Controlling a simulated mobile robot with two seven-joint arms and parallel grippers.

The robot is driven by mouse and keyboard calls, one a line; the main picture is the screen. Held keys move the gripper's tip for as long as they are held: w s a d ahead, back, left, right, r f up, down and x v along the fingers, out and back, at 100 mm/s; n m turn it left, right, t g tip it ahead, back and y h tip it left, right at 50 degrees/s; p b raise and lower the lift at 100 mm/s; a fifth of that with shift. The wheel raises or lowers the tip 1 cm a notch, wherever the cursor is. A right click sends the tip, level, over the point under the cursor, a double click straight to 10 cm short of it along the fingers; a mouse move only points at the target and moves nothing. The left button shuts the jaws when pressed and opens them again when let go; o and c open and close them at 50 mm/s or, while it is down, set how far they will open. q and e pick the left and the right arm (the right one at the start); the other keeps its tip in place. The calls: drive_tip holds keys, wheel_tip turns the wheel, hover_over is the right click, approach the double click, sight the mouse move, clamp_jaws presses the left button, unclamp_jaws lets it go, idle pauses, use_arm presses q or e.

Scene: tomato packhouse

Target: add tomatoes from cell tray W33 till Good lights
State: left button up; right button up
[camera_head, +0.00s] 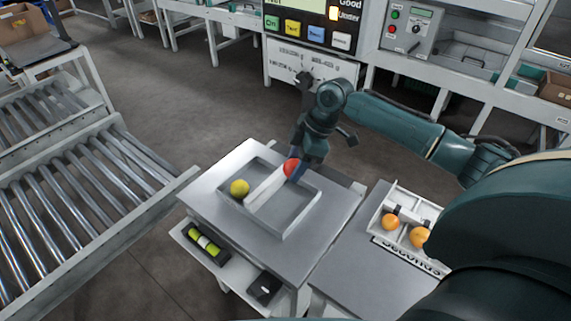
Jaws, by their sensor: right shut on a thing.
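My right gripper (293,177) is shut on a red tomato (291,167) over the far right part of a grey divided tray (285,228). I cannot tell whether the tomato touches the tray. A yellow tomato (240,187) lies in the tray's left compartment. The tray stands on a metal platform (222,170). At right, a white cell tray (376,213) holds two orange tomatoes (390,221) (419,237); its label is unreadable and my arm hides its right part. My left gripper is out of view.
Roller conveyors (90,210) run along the left. A black holder with yellow-green pieces (205,243) and a small black box (265,288) sit at the platform's front. A control box (411,27) stands behind. The floor behind the platform is clear.

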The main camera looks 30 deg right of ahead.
drive_tip(key=shift+w+d+r+n, duration=0.15)
drive_tip(key=shift+w+d+n, duration=0.25)
drive_tip(key=shift+d, duration=0.2)
drive_tip(key=shift+d+f+b, duration=0.1)
drive_tip(key=shift+f+b, duration=0.45)
drive_tip(key=shift+f, duration=0.1)
wheel_tip(320, 180, down, 6)
drive_tip(key=b, duration=0.4)
drive_tip(key=shift+f+b, duration=0.15)
drive_tip(key=shift+b, duration=0.25)
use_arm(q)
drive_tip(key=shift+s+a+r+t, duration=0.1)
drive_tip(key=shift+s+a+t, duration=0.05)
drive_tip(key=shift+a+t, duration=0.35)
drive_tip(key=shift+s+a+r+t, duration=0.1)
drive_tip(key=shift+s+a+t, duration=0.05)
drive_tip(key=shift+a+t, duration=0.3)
use_arm(e)
drive_tip(key=shift+f, duration=0.8)
use_arm(q)
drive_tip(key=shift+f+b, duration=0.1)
drive_tip(key=shift+b, duration=0.2)
use_arm(e)
drive_tip(key=shift+f, duration=0.6)
drive_tip(key=o, duration=0.8)
drive_tip(key=c, duration=0.3)
